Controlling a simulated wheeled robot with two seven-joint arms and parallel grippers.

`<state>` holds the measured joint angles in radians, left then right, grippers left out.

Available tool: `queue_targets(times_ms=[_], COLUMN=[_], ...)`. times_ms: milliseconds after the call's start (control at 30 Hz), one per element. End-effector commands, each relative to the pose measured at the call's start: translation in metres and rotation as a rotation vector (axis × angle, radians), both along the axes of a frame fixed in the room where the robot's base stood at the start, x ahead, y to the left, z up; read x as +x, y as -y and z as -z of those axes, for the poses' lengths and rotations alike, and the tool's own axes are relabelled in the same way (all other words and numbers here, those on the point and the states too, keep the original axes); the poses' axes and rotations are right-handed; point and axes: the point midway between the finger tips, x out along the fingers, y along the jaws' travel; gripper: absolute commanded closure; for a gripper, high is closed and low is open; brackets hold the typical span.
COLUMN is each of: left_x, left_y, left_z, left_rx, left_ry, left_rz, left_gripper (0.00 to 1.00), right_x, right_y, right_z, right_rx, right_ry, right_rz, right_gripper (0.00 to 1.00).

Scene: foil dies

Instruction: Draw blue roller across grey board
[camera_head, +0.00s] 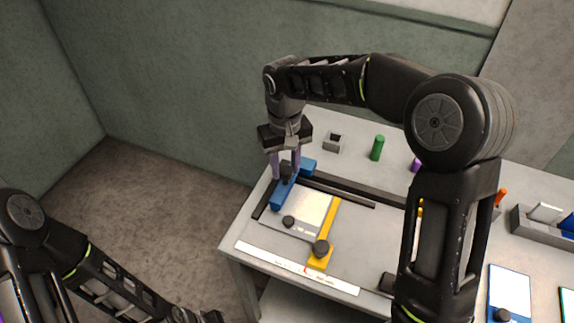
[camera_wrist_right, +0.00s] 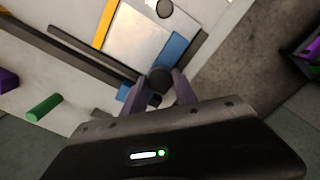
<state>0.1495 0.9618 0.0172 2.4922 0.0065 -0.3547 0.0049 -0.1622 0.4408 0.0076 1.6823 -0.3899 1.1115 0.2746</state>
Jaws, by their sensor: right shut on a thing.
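The blue roller (camera_head: 282,195) is a long blue bar with a dark round knob. It lies at the left end of the light grey board (camera_head: 311,206); it also shows in the right wrist view (camera_wrist_right: 176,48). My right gripper (camera_head: 286,172) is shut on the roller's dark knob (camera_wrist_right: 159,80), with one purple finger on each side. The grey board carries a small dark knob (camera_head: 289,221) at its near edge. My left gripper (camera_head: 208,317) is only partly in view at the bottom edge, and its jaws cannot be made out.
A yellow bar with a dark knob (camera_head: 322,248) lies along the board's right side. A dark rail (camera_head: 345,195) runs behind the board. A green cylinder (camera_head: 377,148) and a small grey box (camera_head: 333,143) stand farther back. A white strip (camera_head: 335,282) lies along the table's front.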

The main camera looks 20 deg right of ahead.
Motion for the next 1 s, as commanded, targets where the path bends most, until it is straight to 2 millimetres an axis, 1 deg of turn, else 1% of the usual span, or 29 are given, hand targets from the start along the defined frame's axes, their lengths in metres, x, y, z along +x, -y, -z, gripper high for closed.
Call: queue_targets(times_ms=[33, 67, 300, 333, 567, 667, 767, 867, 1000], left_x=[0.0, 0.0, 0.0, 0.0, 0.0, 0.0, 0.0, 0.001, 0.001], left_y=[0.0, 0.0, 0.0, 0.0, 0.0, 0.0, 0.0, 0.0, 0.0], left_z=[0.0, 0.0, 0.0, 0.0, 0.0, 0.001, 0.002, 0.005, 0.007], left_rx=[0.0, 0.0, 0.0, 0.0, 0.0, 0.0, 0.0, -0.001, -0.002], left_ry=[0.0, 0.0, 0.0, 0.0, 0.0, 0.0, 0.001, 0.001, 0.003], left_rz=[0.0, 0.0, 0.0, 0.0, 0.0, 0.0, 0.0, 0.001, 0.001], left_gripper=[1.0, 1.0, 1.0, 1.0, 1.0, 1.0, 1.0, 1.0, 1.0], right_x=[0.0, 0.0, 0.0, 0.0, 0.0, 0.0, 0.001, 0.001, 0.001], right_y=[0.0, 0.0, 0.0, 0.0, 0.001, 0.0, 0.0, 0.0, 0.0], right_z=[0.0, 0.0, 0.0, 0.0, 0.0, -0.003, -0.012, -0.026, -0.05], right_rx=[0.0, 0.0, 0.0, 0.0, 0.0, 0.0, 0.0, 0.0, 0.001], right_ry=[0.001, 0.001, 0.0, 0.0, 0.0, 0.002, 0.004, 0.005, 0.005], right_rz=[-0.001, -0.001, 0.0, 0.0, 0.0, 0.0, 0.0, 0.0, 0.0], right_gripper=[1.0, 0.66, 0.46, 0.44, 0.44, 0.44, 0.44, 0.44, 0.44])
